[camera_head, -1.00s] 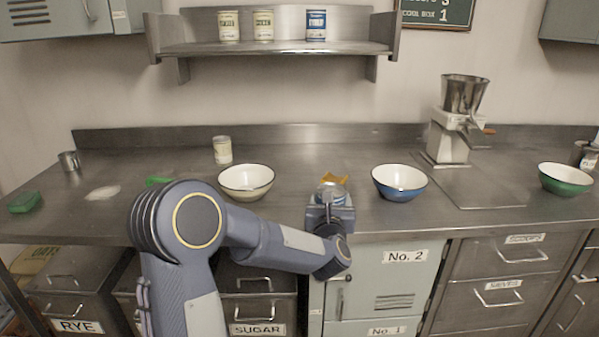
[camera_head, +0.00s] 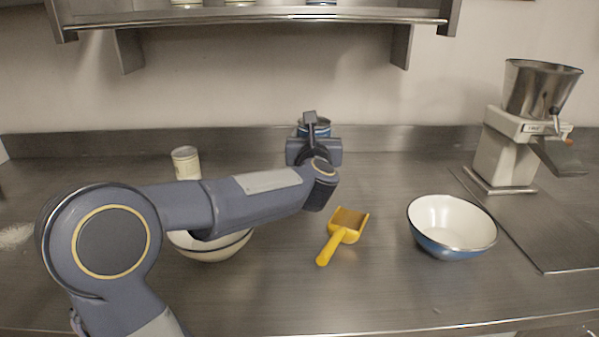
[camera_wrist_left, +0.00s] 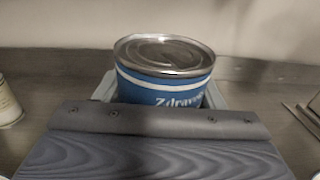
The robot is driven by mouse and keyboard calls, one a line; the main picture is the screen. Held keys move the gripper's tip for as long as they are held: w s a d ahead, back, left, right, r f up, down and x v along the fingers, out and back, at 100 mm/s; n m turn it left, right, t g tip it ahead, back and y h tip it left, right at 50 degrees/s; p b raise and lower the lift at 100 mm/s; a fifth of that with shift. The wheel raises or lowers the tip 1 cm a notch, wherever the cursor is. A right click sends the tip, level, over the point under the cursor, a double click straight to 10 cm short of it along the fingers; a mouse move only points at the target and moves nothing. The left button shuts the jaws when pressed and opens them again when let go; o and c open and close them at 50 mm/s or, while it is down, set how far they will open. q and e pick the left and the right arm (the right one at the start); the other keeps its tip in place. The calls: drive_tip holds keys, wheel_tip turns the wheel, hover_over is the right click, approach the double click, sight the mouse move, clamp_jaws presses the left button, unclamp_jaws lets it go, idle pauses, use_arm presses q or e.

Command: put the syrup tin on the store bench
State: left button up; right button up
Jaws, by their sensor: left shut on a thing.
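A blue tin with a silver ring-pull lid (camera_wrist_left: 165,85) is in the jaws of my left gripper (camera_head: 312,140). The part of its label that shows begins "Zdr"; I cannot read the word syrup on it. In the head view only a sliver of the tin (camera_head: 316,128) shows behind the gripper. It is over the back part of the steel bench (camera_head: 380,185), near the backsplash. I cannot tell whether its base touches the bench. My right gripper is not in view.
A cream tin (camera_head: 186,163) stands at the back left. A cream bowl (camera_head: 213,247) is partly under my arm. A yellow scoop (camera_head: 342,235), a blue bowl (camera_head: 451,228) and a grinder (camera_head: 510,145) are to the right. The wall shelf (camera_head: 260,14) hangs above.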

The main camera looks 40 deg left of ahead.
use_arm(q)
drive_tip(key=w+a+f, duration=0.3)
drive_tip(key=a+f, duration=0.1)
drive_tip(key=w+a+f+b, duration=0.1)
drive_tip(key=w+a+f, duration=0.2)
drive_tip(key=f, duration=0.1)
drive_tip(key=w+a+f, duration=0.3)
drive_tip(key=a+f, duration=0.1)
drive_tip(key=shift+a, duration=0.3)
drive_tip(key=shift+f, duration=0.35)
drive_tip(key=shift+f+b, duration=0.2)
drive_tip(key=shift+b, duration=0.35)
drive_tip(key=o, duration=1.4)
drive_tip(key=shift+d, duration=0.1)
drive_tip(key=shift+c, duration=0.2)
